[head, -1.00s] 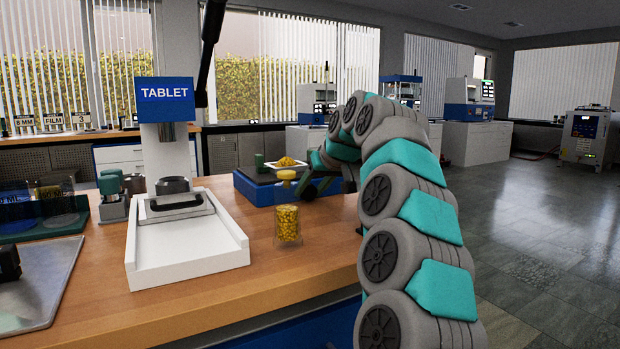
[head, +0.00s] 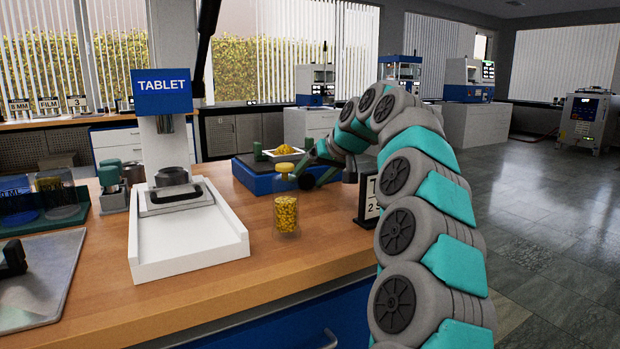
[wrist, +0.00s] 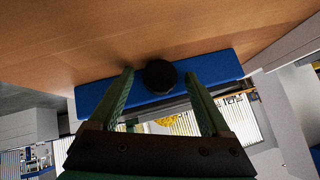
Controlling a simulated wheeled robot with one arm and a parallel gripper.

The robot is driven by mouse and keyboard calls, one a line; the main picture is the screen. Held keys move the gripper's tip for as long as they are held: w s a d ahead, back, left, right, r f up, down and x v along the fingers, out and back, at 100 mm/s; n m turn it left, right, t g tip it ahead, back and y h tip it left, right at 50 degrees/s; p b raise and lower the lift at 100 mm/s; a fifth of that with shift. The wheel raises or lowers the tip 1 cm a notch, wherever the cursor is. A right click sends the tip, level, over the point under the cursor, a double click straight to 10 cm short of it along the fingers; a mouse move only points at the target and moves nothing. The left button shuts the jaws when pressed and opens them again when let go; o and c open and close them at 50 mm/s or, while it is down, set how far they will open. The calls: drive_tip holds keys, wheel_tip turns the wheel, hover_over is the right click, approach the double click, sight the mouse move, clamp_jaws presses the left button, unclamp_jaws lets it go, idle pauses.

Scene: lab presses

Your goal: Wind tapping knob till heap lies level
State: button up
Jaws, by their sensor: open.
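A low blue unit (head: 250,178) stands on the wooden bench and carries a shallow tray with a yellow heap (head: 284,149). The heap looks mounded in the head view. In the wrist view a round black knob (wrist: 160,76) is on the front of the blue unit (wrist: 215,67). My gripper (wrist: 159,78) is open, its two green fingers on either side of the knob with gaps showing. I cannot tell how far the fingertips reach past it.
A clear jar of yellow pellets (head: 286,215) stands close in front of the unit. A black sign (head: 368,203) stands on the right, near my arm. The white TABLET press (head: 190,250) is on the left. Bare bench lies in front.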

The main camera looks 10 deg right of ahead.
drive_tip(key=p+v, duration=0.2)
drive_tip(key=v, duration=1)
drive_tip(key=shift+f, duration=0.1)
